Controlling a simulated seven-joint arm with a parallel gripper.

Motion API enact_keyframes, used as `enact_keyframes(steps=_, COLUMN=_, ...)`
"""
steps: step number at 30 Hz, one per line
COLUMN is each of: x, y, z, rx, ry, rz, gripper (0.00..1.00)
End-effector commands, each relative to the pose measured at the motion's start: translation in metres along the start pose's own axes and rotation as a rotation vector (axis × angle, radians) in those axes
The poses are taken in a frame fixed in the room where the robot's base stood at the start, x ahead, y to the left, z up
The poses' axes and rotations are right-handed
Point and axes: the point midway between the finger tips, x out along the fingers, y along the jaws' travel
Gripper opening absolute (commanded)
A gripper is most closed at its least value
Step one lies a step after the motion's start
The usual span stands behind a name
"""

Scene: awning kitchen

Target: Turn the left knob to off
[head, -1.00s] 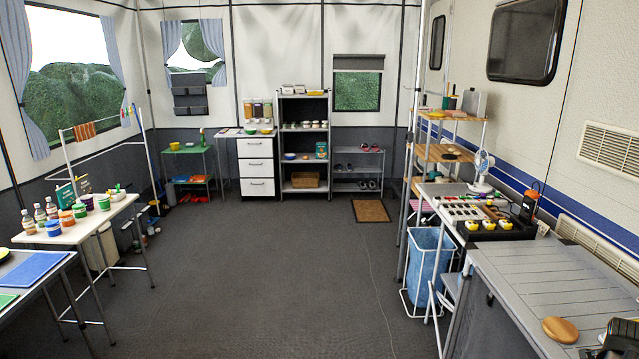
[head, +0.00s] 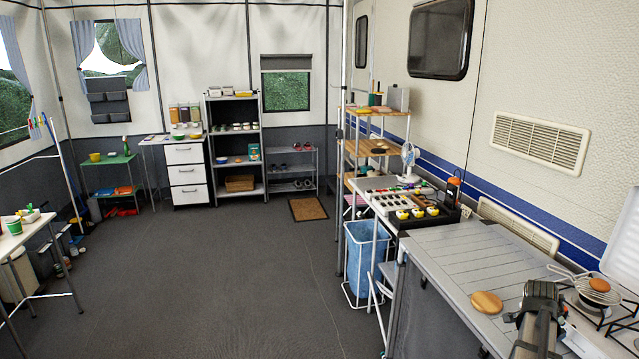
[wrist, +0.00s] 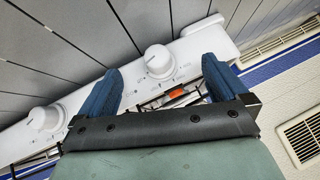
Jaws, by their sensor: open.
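In the wrist view two round white knobs sit on a white panel. One knob (wrist: 158,61) shows in the upper middle, between and beyond the blue fingertips of my gripper (wrist: 163,68). The other knob (wrist: 45,118) is at the lower left, outside the left finger. My gripper is open and empty, and no contact with a knob shows. Small marks around the knobs are too blurred to read. In the head view the dark end of my arm is at the lower right, and the knobs cannot be made out there.
A stove grate (head: 600,300) with a pan (head: 598,284) on it is at the right of the counter. A round wooden disc (head: 487,302) lies on the grey slatted counter (head: 460,262). A tray with several yellow-topped cups (head: 418,212) stands farther back.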

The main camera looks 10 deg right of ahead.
Motion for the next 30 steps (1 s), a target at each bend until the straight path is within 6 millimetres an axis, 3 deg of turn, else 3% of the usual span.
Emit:
enact_keyframes(steps=18, x=-0.039, y=-0.004, z=-0.007, rx=0.0, ry=0.0, rz=-0.001, gripper=1.0)
enact_keyframes(steps=30, x=-0.041, y=-0.007, z=-0.004, rx=-0.005, ry=-0.005, rz=-0.005, gripper=1.0)
